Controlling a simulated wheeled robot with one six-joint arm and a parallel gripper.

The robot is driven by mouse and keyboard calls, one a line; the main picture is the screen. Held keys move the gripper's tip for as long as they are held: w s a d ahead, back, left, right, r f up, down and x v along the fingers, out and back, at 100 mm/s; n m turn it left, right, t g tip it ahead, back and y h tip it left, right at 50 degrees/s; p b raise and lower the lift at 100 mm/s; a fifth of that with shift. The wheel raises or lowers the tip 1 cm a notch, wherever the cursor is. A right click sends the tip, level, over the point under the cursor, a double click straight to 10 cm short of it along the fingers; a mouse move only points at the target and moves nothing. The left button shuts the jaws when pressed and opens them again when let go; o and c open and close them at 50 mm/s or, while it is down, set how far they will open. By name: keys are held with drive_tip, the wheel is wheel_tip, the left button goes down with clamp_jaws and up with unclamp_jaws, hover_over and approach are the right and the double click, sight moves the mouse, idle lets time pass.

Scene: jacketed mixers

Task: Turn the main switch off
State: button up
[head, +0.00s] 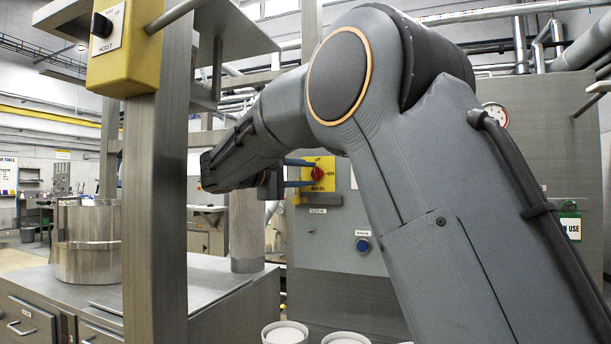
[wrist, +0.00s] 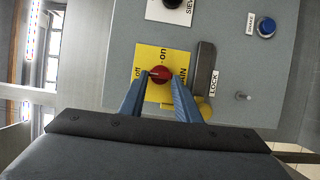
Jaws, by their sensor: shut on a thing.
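The main switch is a red rotary knob (head: 318,174) on a yellow plate (head: 328,162) marked MAIN, on the front of a grey control panel. In the wrist view the red knob (wrist: 160,75) sits on the yellow plate (wrist: 150,58), with "off" and "on" lettered on it. A pale line on the knob points towards the "off" lettering side. My gripper (wrist: 160,84) has its two blue fingers on either side of the knob, shut on it. In the head view my gripper (head: 308,173) reaches the knob from the left. The fingers hide part of the knob's sides.
A grey LOCK bar (wrist: 206,70) with a yellow part stands close beside the plate. A blue SHAKE button (wrist: 266,27) and a black SIEVE knob (wrist: 178,8) are on the same panel. A yellow HOIST box (head: 125,45) hangs on a steel post at the left.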

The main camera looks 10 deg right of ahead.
drive_tip(key=o, duration=1)
drive_tip(key=shift+o, duration=0.2)
drive_tip(key=b+v, duration=0.1)
drive_tip(key=v, duration=0.7)
drive_tip(key=shift+b, duration=0.3)
drive_tip(key=shift+d+f, duration=0.1)
